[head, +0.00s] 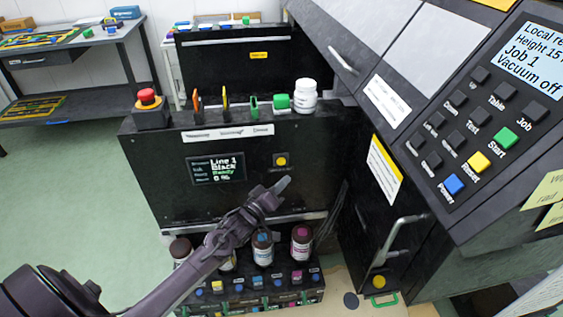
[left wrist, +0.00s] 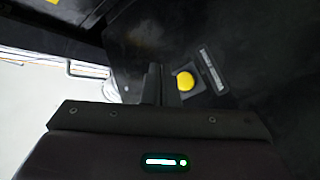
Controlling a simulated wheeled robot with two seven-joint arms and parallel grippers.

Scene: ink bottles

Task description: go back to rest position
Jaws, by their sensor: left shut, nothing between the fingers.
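My left arm comes in from the lower left in the head view. My left gripper (head: 283,186) is shut and empty, in front of the black machine panel (head: 175,150), just below its yellow button (head: 281,161). In the left wrist view the shut fingers (left wrist: 152,85) point toward the dark panel, with the yellow button (left wrist: 185,81) to their right. Ink bottles stand in a row below the arm: one with a blue label or cap (head: 262,247), one with a magenta cap (head: 301,242), and one at the left (head: 181,250). The forearm partly hides the row. My right gripper is out of view.
A big control console (head: 470,130) with coloured buttons fills the right side. A red button (head: 147,97), a white jar (head: 306,95) and a green item (head: 281,101) stand on the machine's top. Green floor (head: 60,190) at the left is open.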

